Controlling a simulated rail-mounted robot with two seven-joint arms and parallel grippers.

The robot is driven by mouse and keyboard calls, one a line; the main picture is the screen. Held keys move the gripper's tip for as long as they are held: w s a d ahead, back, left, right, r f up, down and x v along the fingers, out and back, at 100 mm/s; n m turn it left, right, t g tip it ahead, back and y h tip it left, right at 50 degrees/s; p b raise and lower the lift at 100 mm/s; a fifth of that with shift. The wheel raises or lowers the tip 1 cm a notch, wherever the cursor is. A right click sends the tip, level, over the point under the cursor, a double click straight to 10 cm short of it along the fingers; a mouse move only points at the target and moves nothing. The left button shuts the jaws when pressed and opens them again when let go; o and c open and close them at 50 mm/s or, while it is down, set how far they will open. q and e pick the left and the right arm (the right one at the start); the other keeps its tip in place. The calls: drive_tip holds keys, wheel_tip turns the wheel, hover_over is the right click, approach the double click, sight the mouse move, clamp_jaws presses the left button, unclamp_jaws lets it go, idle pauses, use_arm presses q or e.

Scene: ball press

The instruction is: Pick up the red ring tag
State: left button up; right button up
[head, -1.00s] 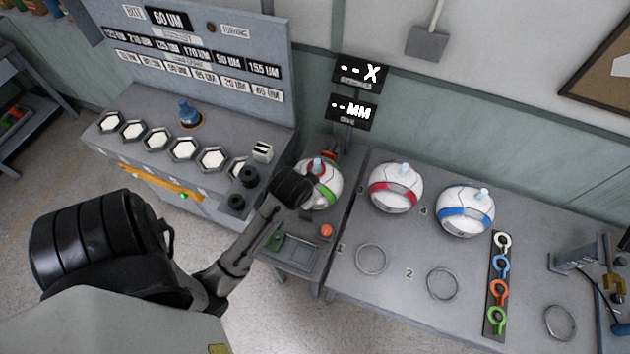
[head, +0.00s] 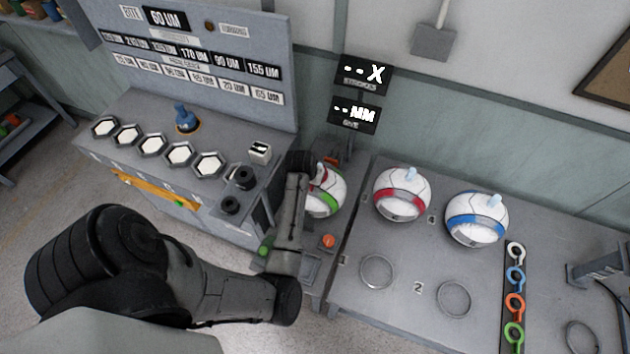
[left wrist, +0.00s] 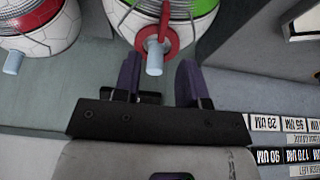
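The red ring tag (left wrist: 171,44) sits around the pale blue peg (left wrist: 154,62) on a white ball with a green band (left wrist: 199,10) in the left wrist view. My left gripper (left wrist: 159,74) has its two purple fingers spread, one on each side of the peg, close to the ring. Whether a finger touches the ring, I cannot tell. In the head view, the green-banded ball (head: 329,196) is partly covered by my left arm, which hides the gripper's fingers and most of the ring. My right gripper is in neither view.
A red-banded ball (head: 401,194) and a blue-banded ball (head: 475,220) stand on the table to the right. A strip of coloured ring tags (head: 514,297) lies beyond. An orange button (head: 328,241) is close to my arm. A control console (head: 110,165) stands to the left.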

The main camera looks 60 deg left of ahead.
use_arm(q)
drive_tip(key=shift+x, duration=3.6)
drive_tip(key=shift+s, duration=0.15)
clamp_jaws()
